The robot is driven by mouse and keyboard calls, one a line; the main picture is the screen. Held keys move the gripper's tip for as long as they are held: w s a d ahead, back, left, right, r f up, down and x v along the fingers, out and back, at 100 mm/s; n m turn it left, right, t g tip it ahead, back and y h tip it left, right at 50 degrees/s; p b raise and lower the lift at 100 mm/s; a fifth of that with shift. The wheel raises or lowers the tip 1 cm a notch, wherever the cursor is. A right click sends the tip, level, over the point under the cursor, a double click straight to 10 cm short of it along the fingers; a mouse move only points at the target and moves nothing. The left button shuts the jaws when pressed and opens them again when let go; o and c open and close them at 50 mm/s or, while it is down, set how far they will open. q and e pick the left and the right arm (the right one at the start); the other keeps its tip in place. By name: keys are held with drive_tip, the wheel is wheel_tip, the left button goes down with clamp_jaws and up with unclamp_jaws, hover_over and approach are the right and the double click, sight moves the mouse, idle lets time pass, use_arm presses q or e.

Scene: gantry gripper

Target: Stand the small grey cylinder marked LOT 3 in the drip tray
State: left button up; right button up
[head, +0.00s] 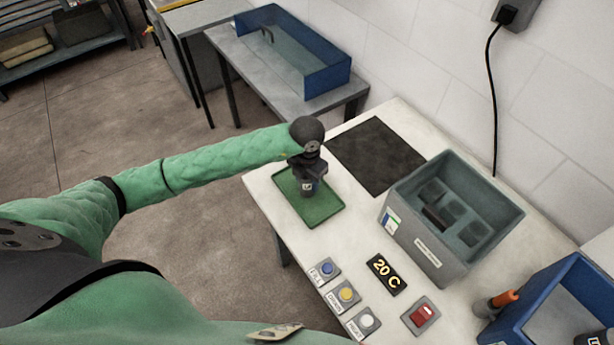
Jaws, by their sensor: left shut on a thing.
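The small grey cylinder (308,187) has a pale label whose text is too small to read for certain. My left gripper (307,175) is shut on it from above. The cylinder is upright over the green drip tray (318,215), toward its back part. I cannot tell whether its base touches the tray floor. The gripper and wrist hide the cylinder's top. My right gripper is not in view.
A grey bin (412,240) with inner compartments stands right of the tray, and a dark mat (375,155) lies behind it. Buttons (345,293), a 20 C display (385,273) and a red switch (421,314) sit in front. A blue crate (540,290) is at right.

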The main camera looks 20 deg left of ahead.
use_arm(q)
drive_tip(key=shift+f, duration=0.1)
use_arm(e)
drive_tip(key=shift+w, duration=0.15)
use_arm(q)
drive_tip(key=o, duration=1.3)
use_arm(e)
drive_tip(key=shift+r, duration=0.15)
